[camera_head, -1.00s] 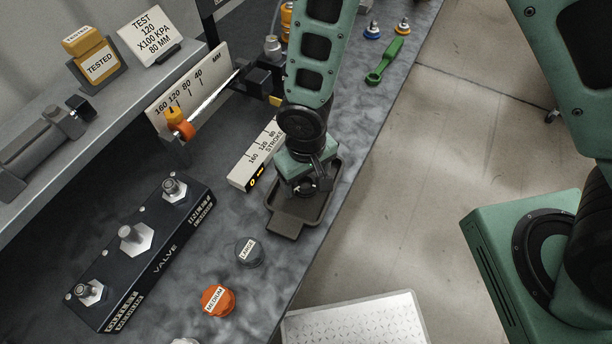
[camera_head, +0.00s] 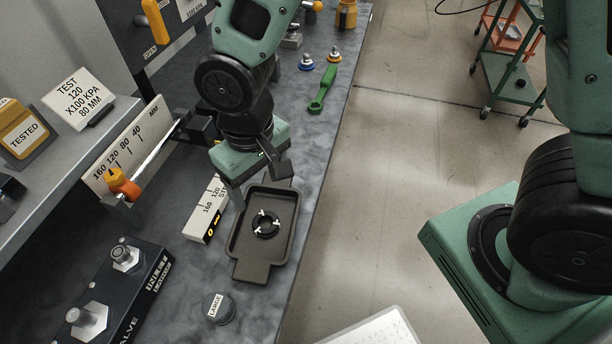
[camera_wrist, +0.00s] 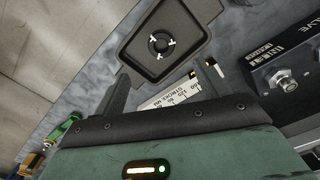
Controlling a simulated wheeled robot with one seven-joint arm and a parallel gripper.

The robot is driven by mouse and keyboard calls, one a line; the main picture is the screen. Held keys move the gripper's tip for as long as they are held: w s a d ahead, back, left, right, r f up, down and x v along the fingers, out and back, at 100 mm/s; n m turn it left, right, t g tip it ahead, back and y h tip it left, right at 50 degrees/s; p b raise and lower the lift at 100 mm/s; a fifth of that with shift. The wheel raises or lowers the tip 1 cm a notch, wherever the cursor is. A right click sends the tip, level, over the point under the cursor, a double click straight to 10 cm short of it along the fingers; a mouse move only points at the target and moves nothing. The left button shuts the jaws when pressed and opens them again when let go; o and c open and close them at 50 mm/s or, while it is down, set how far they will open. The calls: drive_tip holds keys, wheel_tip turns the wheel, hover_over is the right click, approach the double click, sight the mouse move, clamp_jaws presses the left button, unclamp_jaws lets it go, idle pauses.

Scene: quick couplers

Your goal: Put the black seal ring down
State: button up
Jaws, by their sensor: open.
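The black seal ring (camera_head: 266,224) lies flat in the dark shallow tray (camera_head: 246,270), with small white marks around its rim. In the wrist view the ring (camera_wrist: 160,43) and the tray (camera_wrist: 131,54) show at the top, beyond the fingers. My gripper (camera_head: 262,188) is above the far end of the tray, apart from the ring. In the wrist view my gripper (camera_wrist: 166,88) has its two fingers spread wide with nothing held between them.
The white stroke scale (camera_head: 205,212) stands left of the tray. The black valve block (camera_head: 125,285) is at lower left, and a grey cap labelled LARGE (camera_head: 218,308) is in front of the tray. A green wrench (camera_head: 322,89) lies farther back. The bench's right edge is close to the tray.

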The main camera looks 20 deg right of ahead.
drive_tip(key=s+d+r+n, duration=0.2)
drive_tip(key=s+d+r, duration=0.5)
drive_tip(key=s+r, duration=0.2)
drive_tip(key=shift+s+d+r+n+y, duration=0.3)
drive_tip(key=shift+s+d+r+n, duration=0.1)
drive_tip(key=shift+s, duration=0.5)
